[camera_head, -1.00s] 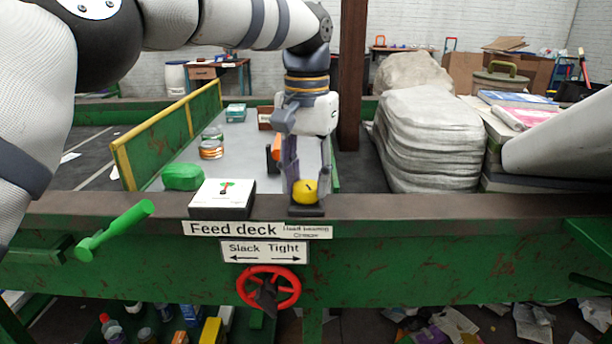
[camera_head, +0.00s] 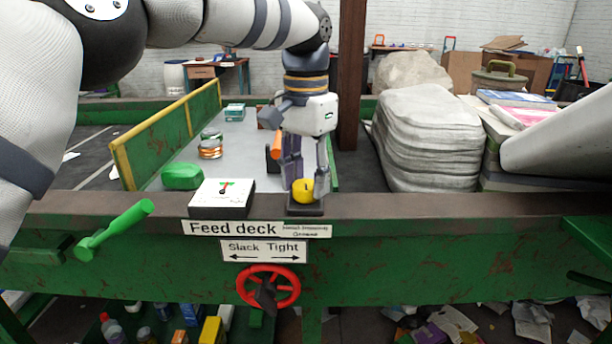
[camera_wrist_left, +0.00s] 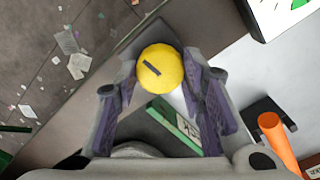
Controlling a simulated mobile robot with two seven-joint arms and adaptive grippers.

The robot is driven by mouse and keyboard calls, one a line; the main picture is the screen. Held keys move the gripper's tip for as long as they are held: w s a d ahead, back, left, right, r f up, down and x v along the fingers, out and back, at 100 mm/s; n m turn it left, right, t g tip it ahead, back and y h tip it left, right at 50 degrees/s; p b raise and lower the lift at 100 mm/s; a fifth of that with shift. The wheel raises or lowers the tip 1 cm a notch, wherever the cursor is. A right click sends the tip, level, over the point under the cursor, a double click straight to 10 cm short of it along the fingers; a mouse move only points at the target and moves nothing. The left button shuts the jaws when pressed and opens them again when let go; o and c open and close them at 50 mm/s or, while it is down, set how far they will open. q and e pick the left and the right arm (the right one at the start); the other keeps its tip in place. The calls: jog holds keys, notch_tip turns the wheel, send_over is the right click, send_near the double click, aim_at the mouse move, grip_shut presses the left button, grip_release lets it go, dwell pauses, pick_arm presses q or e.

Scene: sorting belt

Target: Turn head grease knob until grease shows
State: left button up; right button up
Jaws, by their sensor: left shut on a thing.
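The yellow grease knob (camera_head: 303,189) sits on a dark base on the belt's front rail, above the "Head bearing Grease" label (camera_head: 305,231). My left gripper (camera_head: 307,184) points down from above and is shut on the knob. In the left wrist view the knob (camera_wrist_left: 160,70) lies between the two purple-padded fingers (camera_wrist_left: 163,85), with a dark mark on its top. I see no grease around the knob. My right gripper is out of view; only a pale arm part shows at the right edge.
A white gauge box (camera_head: 222,197) and a green lump (camera_head: 182,177) stand left of the knob. An orange handle (camera_head: 277,145) is close behind the gripper. A green lever (camera_head: 115,229) and a red handwheel (camera_head: 268,288) are on the front. Stacked sacks (camera_head: 432,140) stand right.

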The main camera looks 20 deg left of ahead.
aim_at(306, 184)
pick_arm(q)
jog(key=o, duration=1.2)
jog(key=shift+f, duration=0.15)
jog(key=shift+c, duration=0.2)
notch_tip(306, 184, up, 8)
jog(key=shift+f, duration=0.2)
